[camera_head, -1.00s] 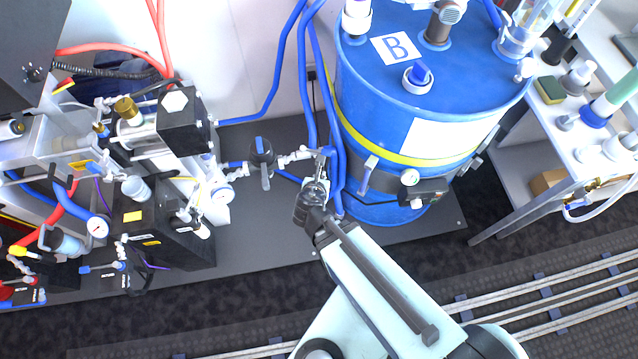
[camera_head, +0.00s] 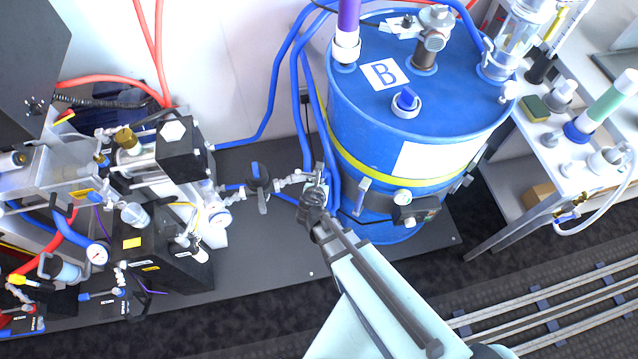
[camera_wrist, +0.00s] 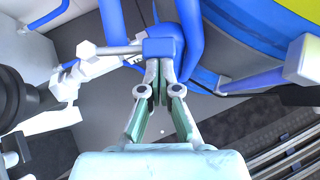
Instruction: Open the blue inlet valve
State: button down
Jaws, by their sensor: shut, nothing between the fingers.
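In the wrist view, a blue block-like part (camera_wrist: 163,46), apparently the inlet valve's handle, has a grey rod (camera_wrist: 112,49) reaching left from it. My gripper (camera_wrist: 160,68) is shut and empty, its fingertips right at the lower edge of the blue part; I cannot tell whether they touch it. In the head view, my gripper (camera_head: 316,186) is at the right end of the silver pipe fitting (camera_head: 290,181), beside the blue hoses. It hides most of the valve there.
The blue drum (camera_head: 440,110) marked B stands just right of my gripper. Blue hoses (camera_head: 307,100) run behind. The dark base plate in front is clear.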

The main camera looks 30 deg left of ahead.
aim_at(324, 174)
jog(key=w, duration=0.1)
jog(key=w+p, duration=0.1)
jog(key=w, duration=0.1)
jog(key=shift+w+a, duration=0.3)
jog(key=shift+a, duration=0.05)
jog(key=shift+s+d+b, duration=0.3)
jog(key=shift+s+d, duration=0.05)
jog(key=shift+d, duration=0.1)
jog(key=s+d+r+p, duration=0.5)
jog(key=s+d+r, duration=0.1)
jog(key=s+d, duration=0.1)
jog(key=shift+s+d+r, duration=0.2)
jog(key=shift+d+r, duration=0.05)
jog(key=shift+r, duration=0.15)
jog(key=shift+d, duration=0.1)
